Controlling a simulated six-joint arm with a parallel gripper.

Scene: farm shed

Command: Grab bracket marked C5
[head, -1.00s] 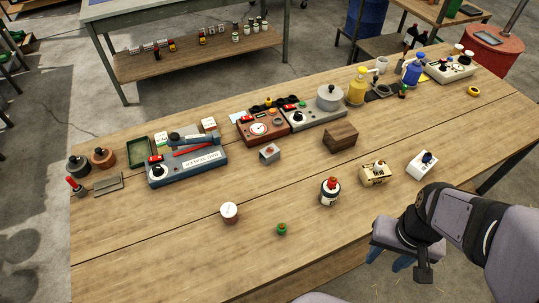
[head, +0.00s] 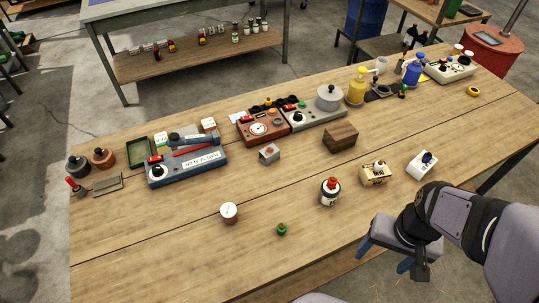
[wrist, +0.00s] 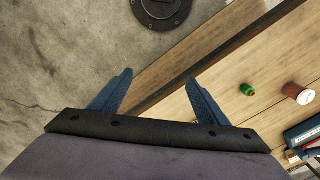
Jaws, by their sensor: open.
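My gripper (head: 385,258) is at the lower right of the head view, just off the table's near edge. Its two blue fingers are apart and empty in the wrist view (wrist: 160,78), with bare floor and the table edge beyond them. I cannot read a C5 mark on anything. A small grey metal block-like piece (head: 269,154) with a reddish spot sits mid-table, left of the brown wooden block; it may be a bracket, but I cannot tell. It is well apart from my gripper.
On the wooden table (head: 280,190) stand a red-topped bottle (head: 329,194), a cream box (head: 375,174), a white box (head: 422,164), a white-lidded jar (head: 229,213), a green-capped item (head: 281,229), a wooden block (head: 340,137) and a blue bag sealer (head: 187,165). The front left is clear.

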